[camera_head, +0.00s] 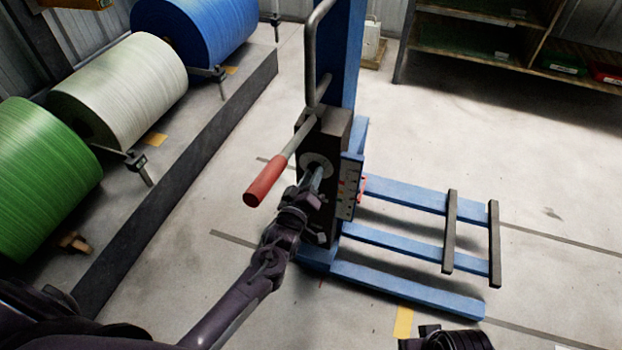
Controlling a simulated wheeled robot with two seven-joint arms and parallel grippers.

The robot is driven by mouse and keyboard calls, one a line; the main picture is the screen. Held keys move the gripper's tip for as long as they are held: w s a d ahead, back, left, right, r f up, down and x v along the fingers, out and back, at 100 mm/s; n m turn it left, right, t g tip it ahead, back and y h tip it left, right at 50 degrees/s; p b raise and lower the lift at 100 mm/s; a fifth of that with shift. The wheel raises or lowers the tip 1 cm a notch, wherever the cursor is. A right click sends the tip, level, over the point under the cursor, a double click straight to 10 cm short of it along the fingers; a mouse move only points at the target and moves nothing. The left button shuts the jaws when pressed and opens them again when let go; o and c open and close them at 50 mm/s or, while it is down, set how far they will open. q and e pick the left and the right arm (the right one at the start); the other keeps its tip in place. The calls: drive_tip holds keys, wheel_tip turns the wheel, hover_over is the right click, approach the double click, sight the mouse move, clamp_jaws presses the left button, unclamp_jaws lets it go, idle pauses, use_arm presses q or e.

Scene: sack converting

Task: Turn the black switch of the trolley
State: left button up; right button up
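The trolley (352,55) is a blue upright frame with a dark box (330,130) on its near side, a grey bar handle and a red-gripped lever (265,180). A pale round plate (316,163) sits on the box's face. My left gripper (316,182) is at this face, just below the round plate and right of the red grip. Its fingers hide what is behind them, and I cannot make out the black switch or whether the fingers are closed on it. Part of my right arm (445,338) shows at the bottom edge; its fingertips are not visible.
Blue legs (405,290) and dark crossbars (494,245) of the trolley reach out to the right, low over the floor. Green, white and blue rolls (125,85) lie behind a dark kerb (165,205) at left. Shelves (480,55) stand at the back right. Floor at right is clear.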

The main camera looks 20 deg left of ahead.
use_arm(q)
drive_tip(key=shift+w, duration=0.1)
clamp_jaws()
